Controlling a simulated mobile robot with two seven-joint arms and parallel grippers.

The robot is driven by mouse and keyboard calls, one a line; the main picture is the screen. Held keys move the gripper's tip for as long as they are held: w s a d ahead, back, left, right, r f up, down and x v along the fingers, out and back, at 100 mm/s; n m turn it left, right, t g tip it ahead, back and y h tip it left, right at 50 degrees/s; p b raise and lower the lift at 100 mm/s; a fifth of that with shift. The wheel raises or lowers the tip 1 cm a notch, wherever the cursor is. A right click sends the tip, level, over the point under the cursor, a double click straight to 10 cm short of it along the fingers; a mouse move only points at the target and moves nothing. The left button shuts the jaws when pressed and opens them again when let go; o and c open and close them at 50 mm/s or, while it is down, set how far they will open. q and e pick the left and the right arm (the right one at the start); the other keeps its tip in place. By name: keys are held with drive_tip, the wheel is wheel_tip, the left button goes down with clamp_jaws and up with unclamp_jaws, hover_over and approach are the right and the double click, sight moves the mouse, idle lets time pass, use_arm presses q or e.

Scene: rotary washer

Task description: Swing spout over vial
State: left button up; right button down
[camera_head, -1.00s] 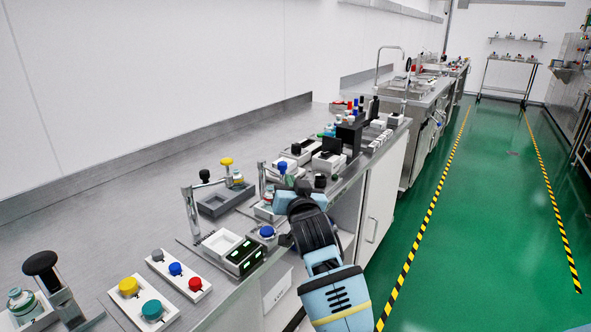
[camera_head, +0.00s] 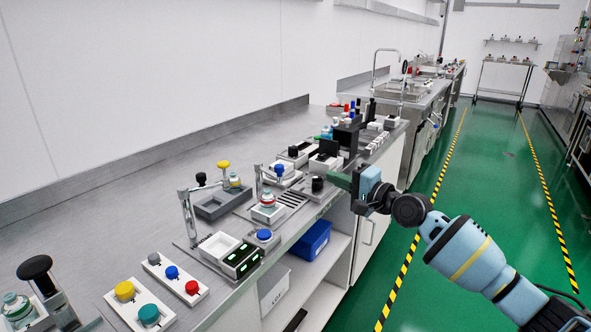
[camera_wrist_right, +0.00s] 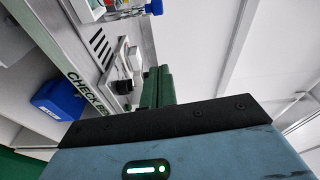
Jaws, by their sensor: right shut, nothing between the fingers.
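A metal post with a bent spout arm (camera_head: 258,180) stands at the bench's front, and a capped glass vial (camera_head: 268,199) sits in a light holder beside it. A second metal post (camera_head: 187,213) with a horizontal arm stands nearer, by a grey tray (camera_head: 213,206) that holds another vial (camera_head: 234,181). I cannot tell which post is the task's spout. My right gripper (camera_head: 339,181) is shut and empty at the bench's front edge, right of both posts. Its green fingers (camera_wrist_right: 158,88) lie together in the right wrist view. My left gripper is out of view.
A button panel (camera_head: 160,290) lies near left, with a white box with green displays (camera_head: 238,262) beside it. A blue-capped item (camera_head: 264,236) sits near the edge. A blue bin (camera_head: 313,238) is on the shelf below.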

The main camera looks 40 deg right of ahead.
drive_tip(key=shift+s+d+r+m, duration=0.25)
drive_tip(key=shift+d+m, duration=0.05)
drive_tip(key=shift+m, duration=0.1)
drive_tip(key=shift+w, duration=0.1)
